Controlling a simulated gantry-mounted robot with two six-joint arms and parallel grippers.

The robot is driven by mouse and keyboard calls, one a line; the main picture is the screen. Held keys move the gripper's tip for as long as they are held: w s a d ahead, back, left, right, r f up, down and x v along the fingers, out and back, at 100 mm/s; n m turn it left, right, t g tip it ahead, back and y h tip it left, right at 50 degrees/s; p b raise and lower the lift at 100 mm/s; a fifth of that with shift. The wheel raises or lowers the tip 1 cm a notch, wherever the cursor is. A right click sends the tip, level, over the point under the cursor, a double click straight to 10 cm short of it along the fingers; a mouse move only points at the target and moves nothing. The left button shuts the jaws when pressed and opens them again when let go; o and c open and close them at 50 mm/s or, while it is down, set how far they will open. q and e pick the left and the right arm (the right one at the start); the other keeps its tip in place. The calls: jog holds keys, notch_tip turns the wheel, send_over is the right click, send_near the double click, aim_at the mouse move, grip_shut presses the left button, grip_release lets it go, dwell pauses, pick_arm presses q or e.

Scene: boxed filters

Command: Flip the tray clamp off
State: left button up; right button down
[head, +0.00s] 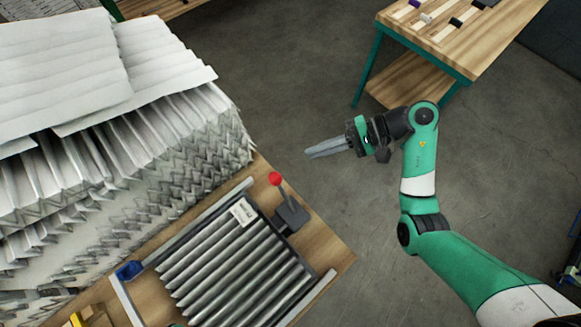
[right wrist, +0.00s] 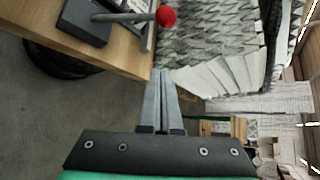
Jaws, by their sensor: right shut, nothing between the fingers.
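The tray clamp (head: 290,213) is a dark block with a lever ending in a red ball knob (head: 275,179). It sits on the table at the right edge of the tray, and the lever stands up from it. The tray (head: 246,213) holds a grey pleated filter (head: 236,268). In the right wrist view the clamp's dark base (right wrist: 82,22) and red knob (right wrist: 166,16) show at the top. My right gripper (head: 310,154) is shut and empty, in the air to the upper right of the knob and apart from it. My left gripper cannot be made out.
Tall stacks of white and grey pleated filter sheets (head: 150,150) fill the left side, close to the clamp. A wooden bench (head: 470,45) with small items stands at the upper right. Open floor (head: 320,85) lies between the bench and the table (head: 335,255).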

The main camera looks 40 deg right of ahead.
aim_at(285, 195)
jog(key=shift+w+d, duration=0.1)
jog(key=w+a+f+p, duration=0.1)
jog(key=a+f, duration=0.1)
jog(key=a, duration=0.7)
jog(key=shift+w, duration=0.35)
jog(key=shift+f, duration=0.15)
